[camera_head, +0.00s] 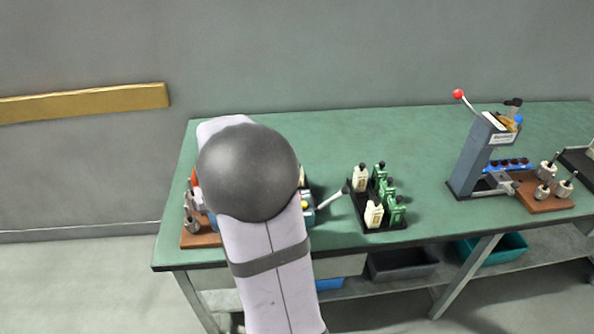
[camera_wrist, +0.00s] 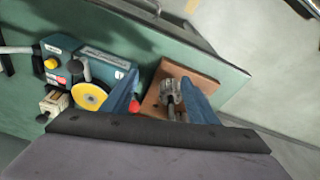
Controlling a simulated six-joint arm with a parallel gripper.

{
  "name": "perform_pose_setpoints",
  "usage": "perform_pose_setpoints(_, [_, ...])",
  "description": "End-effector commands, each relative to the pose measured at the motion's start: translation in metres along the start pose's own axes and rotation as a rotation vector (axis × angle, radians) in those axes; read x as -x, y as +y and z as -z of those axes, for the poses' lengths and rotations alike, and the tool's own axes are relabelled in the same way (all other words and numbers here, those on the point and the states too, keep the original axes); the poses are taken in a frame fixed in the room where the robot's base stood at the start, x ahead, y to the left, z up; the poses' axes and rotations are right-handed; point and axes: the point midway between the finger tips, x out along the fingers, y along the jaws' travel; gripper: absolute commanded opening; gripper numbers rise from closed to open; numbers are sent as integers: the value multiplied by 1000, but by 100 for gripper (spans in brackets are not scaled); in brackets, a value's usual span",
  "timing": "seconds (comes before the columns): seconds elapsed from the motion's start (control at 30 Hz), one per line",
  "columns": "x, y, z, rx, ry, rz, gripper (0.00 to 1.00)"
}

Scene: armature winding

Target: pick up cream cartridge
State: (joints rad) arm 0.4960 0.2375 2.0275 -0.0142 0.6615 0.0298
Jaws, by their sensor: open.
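Two cream cartridges with dark caps stand upright in a black tray (camera_head: 385,226) in the head view, one at the back left (camera_head: 360,179) and one at the front (camera_head: 374,215). A cream block with a dark end (camera_wrist: 53,104), which looks like another cream cartridge, is beside the teal machine in the wrist view. My gripper (camera_wrist: 159,78) is open, its blue fingers apart above the area between the teal machine and a brown wooden block. The cream block is left of the fingers. My arm hides the gripper in the head view.
The teal machine (camera_wrist: 75,62) has a yellow disc and a lever. The brown block (camera_wrist: 155,98) carries metal armatures. Several green cartridges (camera_head: 388,188) share the black tray. A grey lever press (camera_head: 473,155) stands right on the green table (camera_head: 330,135), with clear surface between.

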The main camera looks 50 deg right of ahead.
Motion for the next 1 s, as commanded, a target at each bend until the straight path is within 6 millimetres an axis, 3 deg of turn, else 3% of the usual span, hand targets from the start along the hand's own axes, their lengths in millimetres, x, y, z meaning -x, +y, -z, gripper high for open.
perform_pose_setpoints(0.03, [10, 31, 26, -73, 24, -17, 54])
perform_pose_setpoints(0.2, [20, 122, 79, -250, 100, -66, 54])
perform_pose_setpoints(0.3, [25, 167, 96, -326, 135, -92, 54])
perform_pose_setpoints(0.4, [28, 199, 104, -377, 158, -111, 54])
perform_pose_setpoints(0.57, [30, 219, 108, -408, 173, -123, 54])
perform_pose_setpoints(1.0, [9, 222, 111, -407, 174, -123, 54])
